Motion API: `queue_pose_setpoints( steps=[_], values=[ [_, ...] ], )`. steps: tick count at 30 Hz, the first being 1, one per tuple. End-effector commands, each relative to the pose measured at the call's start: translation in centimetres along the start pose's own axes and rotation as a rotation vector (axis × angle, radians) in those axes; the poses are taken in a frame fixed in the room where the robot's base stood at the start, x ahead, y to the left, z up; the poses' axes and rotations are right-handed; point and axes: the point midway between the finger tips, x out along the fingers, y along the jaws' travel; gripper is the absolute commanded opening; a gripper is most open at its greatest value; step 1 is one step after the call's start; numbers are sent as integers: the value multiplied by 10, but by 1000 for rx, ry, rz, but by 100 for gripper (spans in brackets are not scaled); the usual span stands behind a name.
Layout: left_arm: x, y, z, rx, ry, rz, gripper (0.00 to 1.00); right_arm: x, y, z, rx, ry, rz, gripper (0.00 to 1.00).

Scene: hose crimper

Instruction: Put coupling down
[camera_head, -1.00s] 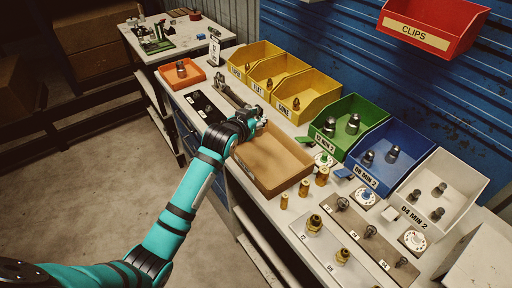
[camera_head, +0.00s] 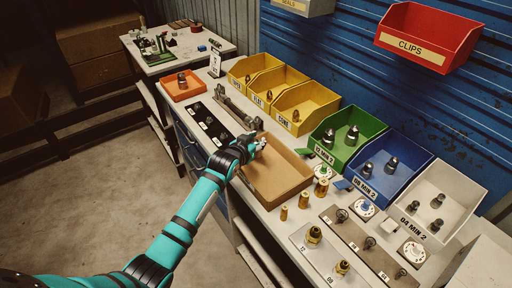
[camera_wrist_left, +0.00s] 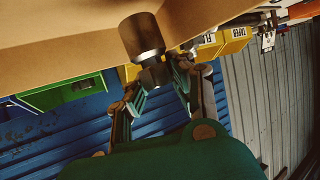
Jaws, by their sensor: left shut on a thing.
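In the left wrist view the gripper (camera_wrist_left: 160,80) is shut on a dark metal coupling (camera_wrist_left: 142,36), a round sleeve with a narrower end toward the fingers. The tray's brown wall and floor (camera_wrist_left: 60,40) show close behind the coupling. I cannot tell whether the coupling touches the tray. In the head view the hand mostly hides the coupling. My right gripper does not show.
Yellow (camera_head: 308,104), green (camera_head: 345,132), blue (camera_head: 396,172) and white (camera_head: 447,195) bins line the back. Brass fittings (camera_head: 303,193) stand right of the tray. A black strip (camera_head: 208,122) and a metal tool (camera_head: 237,106) lie to the left. An orange tray (camera_head: 182,86) stands beyond.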

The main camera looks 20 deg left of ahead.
Motion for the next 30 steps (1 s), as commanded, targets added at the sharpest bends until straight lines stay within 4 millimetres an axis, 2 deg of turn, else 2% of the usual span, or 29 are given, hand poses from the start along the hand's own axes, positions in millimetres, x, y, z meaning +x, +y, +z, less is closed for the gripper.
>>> queue_pose_setpoints(
  steps=[3, 6, 13, 14, 18, 26, 30],
  values=[
    [7, 1, 19, -1, -4, 1, 0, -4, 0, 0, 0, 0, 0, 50],
    [10, 1, 24, -1, -1, 1, 0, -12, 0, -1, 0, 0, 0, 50],
    [11, 0, 28, -1, -1, 1, 0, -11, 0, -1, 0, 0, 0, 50],
    [11, 0, 29, -1, -2, 1, 25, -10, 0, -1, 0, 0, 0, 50],
    [11, 0, 29, -1, -2, 0, 43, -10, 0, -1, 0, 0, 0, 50],
    [11, 0, 29, -1, -2, 0, 44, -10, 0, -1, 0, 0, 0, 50],
    [14, 0, 35, -1, -1, 0, 44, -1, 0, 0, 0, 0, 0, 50]
  ],
)
